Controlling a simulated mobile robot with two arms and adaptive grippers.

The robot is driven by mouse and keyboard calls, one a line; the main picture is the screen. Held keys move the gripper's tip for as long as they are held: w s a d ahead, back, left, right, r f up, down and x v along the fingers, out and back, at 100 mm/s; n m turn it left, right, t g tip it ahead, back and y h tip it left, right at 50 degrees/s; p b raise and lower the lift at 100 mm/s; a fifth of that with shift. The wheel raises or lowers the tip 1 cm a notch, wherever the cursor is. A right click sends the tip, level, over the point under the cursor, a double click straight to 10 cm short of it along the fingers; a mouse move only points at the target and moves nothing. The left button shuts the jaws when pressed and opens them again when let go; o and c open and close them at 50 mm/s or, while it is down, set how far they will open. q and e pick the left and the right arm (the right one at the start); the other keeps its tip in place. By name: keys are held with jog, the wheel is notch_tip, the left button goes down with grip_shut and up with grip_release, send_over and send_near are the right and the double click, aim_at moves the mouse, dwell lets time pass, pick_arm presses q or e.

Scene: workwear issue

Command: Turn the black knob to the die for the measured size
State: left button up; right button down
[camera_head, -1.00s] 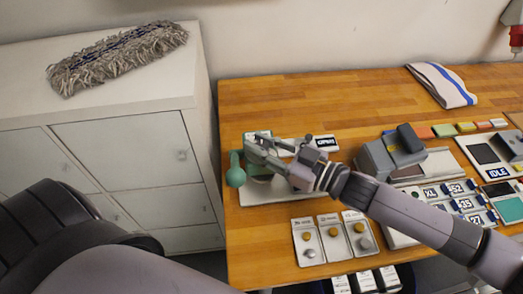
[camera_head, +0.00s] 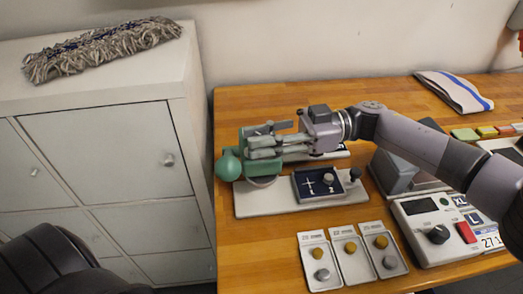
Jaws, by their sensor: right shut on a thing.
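A black knob (camera_head: 438,234) sits on a pale control box (camera_head: 412,213) with a dark display and a red button, at the right. A smaller black knob (camera_head: 355,174) stands at the right end of the green press's white base (camera_head: 262,204), beside a dark marked plate (camera_head: 311,187) with a silver knob. The green press (camera_head: 246,142) with its round green ball (camera_head: 229,166) is at the table's left. My right gripper (camera_head: 257,147) is shut on part of the press; the fingers hide the exact contact. It is apart from both black knobs. My left gripper is out of view.
Three pale trays with brass and silver knobs (camera_head: 350,249) lie at the front. A grey device (camera_head: 393,174) stands under my right arm. A striped cloth (camera_head: 452,92) lies at the back right. A white cabinet with a mop head (camera_head: 102,49) stands left.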

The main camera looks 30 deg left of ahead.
jog(key=shift+n+g+h+b, duration=0.4)
jog(key=shift+g+h+b, duration=0.1)
jog(key=shift+r, duration=0.1)
jog(key=c, duration=1.3)
grip_release()
jog(key=shift+a, duration=0.1)
jog(key=shift+w+d, duration=0.2)
jog(key=v, duration=0.7)
